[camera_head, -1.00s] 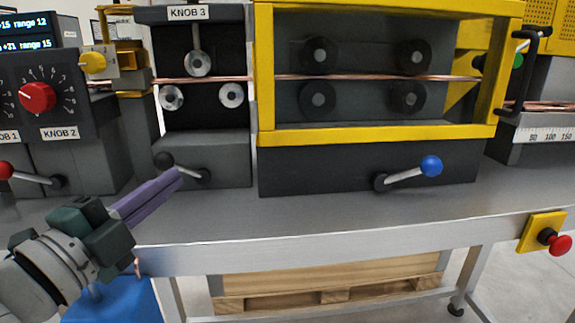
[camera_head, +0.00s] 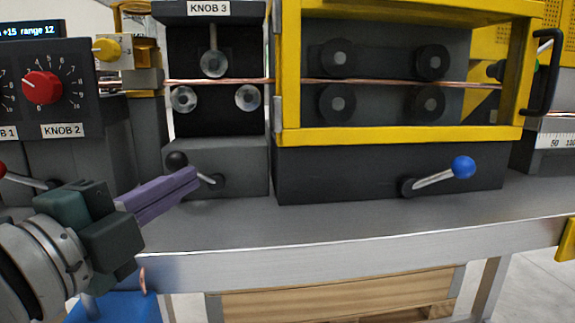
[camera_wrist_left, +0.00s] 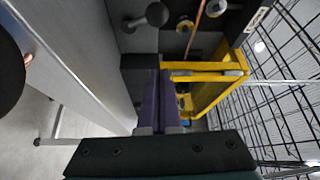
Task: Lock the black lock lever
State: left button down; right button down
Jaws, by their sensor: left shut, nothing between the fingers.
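The black lock lever (camera_head: 177,161) sits on the front of the grey box below the KNOB 3 rollers. Its black ball is up and left of its pivot, and the rod slopes down to the right. My left gripper (camera_head: 193,178) has its purple fingers together and empty, pointing right. The fingertips overlap part of the rod in the head view; whether they touch it I cannot tell. In the left wrist view, the lever (camera_wrist_left: 157,14) is near the top, beyond the shut fingers (camera_wrist_left: 158,100). My right gripper is out of view.
A blue-balled lever (camera_head: 463,167) is on the box under the yellow frame (camera_head: 400,136). A copper tube (camera_head: 385,82) runs through the rollers. The red knob (camera_head: 42,87) is at left. The grey tabletop (camera_head: 330,225) is clear in front of the machines.

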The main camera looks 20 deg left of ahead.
pick_arm(q)
jog(key=w, duration=0.6)
jog(key=shift+w+a+r, duration=0.1)
jog(key=shift+w+r, duration=0.2)
jog(key=shift+w+a+f, duration=0.15)
jog(key=shift+a, duration=0.2)
jog(key=shift+s+a+f, duration=0.1)
jog(key=shift+s+a, duration=0.25)
jog(key=shift+a, duration=0.45)
jog(key=shift+s+a+f, duration=0.1)
jog(key=shift+s+a, duration=0.2)
jog(key=shift+a, duration=0.45)
jog(key=shift+s+a+f+n+b, duration=0.1)
jog(key=shift+a+f+n+b, duration=0.15)
jog(key=shift+f+n+b, duration=0.25)
jog(key=shift+s+a+r+t, duration=0.1)
jog(key=shift+s+a+t, duration=0.05)
jog(key=shift+a+t, duration=0.15)
jog(key=shift+r, duration=0.15)
